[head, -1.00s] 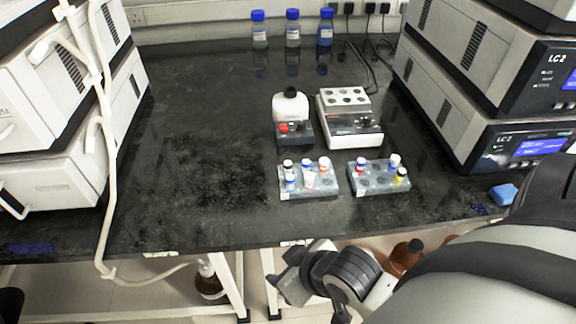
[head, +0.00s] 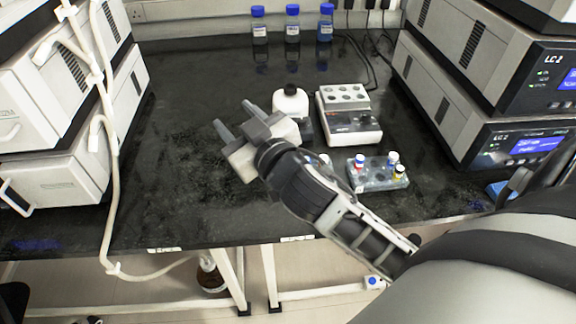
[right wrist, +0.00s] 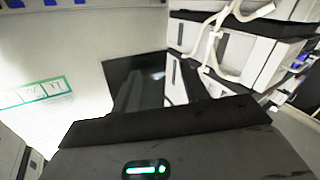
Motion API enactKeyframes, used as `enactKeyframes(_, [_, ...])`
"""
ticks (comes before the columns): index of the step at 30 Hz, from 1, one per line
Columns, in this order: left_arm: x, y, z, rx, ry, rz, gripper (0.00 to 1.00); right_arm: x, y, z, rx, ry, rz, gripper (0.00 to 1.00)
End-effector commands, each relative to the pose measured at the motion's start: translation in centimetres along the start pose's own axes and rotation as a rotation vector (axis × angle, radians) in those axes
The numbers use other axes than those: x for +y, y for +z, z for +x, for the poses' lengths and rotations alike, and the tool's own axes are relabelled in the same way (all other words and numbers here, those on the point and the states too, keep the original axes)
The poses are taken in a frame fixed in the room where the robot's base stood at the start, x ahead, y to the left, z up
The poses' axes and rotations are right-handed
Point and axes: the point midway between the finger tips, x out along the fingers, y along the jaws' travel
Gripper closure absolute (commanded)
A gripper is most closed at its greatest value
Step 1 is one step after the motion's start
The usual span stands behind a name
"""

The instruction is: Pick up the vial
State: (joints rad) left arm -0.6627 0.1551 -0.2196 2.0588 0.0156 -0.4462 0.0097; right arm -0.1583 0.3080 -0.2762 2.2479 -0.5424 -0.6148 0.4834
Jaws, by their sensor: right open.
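My right gripper (head: 235,118) is open and empty above the dark bench, left of the white bottle with the black cap. Its arm reaches in from the lower right. The frames do not show which vial is meant. My left gripper is not in view.
A white bottle (head: 290,102) and a mixer-like device (head: 348,118) stand behind the racks. Three blue-capped bottles (head: 292,25) line the back. Stacked instruments stand at left (head: 60,165) and right (head: 490,135). The left-middle bench (head: 180,150) is clear.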

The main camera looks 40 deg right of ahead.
Motion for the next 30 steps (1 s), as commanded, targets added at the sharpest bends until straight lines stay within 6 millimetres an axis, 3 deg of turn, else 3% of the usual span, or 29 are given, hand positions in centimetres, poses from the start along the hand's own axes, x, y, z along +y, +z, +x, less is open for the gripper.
enactKeyframes(1, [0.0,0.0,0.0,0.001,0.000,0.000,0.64,-0.6,-3.3,1.2,0.153,-0.038,-0.037,0.55])
enactKeyframes(3, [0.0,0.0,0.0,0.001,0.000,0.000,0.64,-2.4,-7.8,1.9,0.373,-0.131,-0.099,0.55])
enactKeyframes(7, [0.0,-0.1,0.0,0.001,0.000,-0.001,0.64,-7.2,-13.1,1.0,0.699,-0.409,-0.270,0.55])
enactKeyframes(9, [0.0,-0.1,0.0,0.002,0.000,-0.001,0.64,-9.9,-13.7,0.1,0.802,-0.599,-0.390,0.55])
enactKeyframes(11, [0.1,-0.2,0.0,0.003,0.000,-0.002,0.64,-11.8,-13.0,-0.6,0.842,-0.773,-0.509,0.55])
enactKeyframes(13, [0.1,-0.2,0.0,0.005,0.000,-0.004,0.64,-13.1,-10.9,-0.9,0.821,-0.978,-0.661,0.55])
enactKeyframes(15, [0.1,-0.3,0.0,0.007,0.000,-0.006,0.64,-13.1,-7.9,-0.8,0.725,-1.174,-0.820,0.55])
enactKeyframes(17, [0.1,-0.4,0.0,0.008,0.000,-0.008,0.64,-11.8,-4.9,-0.3,0.582,-1.320,-0.953,0.55])
enactKeyframes(20, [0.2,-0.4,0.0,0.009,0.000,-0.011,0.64,-7.1,-0.5,0.9,0.241,-1.495,-1.143,0.55])
enactKeyframes(22, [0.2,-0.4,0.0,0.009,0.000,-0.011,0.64,-2.6,1.6,1.6,-0.032,-1.551,-1.232,0.55])
enactKeyframes(24, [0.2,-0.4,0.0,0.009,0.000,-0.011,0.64,1.8,2.7,1.9,-0.291,-1.561,-1.280,0.55])
enactKeyframes(27, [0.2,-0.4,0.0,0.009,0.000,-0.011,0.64,6.8,3.1,1.8,-0.579,-1.535,-1.302,0.55])
enactKeyframes(30, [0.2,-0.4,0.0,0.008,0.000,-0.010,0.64,9.7,3.1,1.4,-0.747,-1.506,-1.298,0.55])
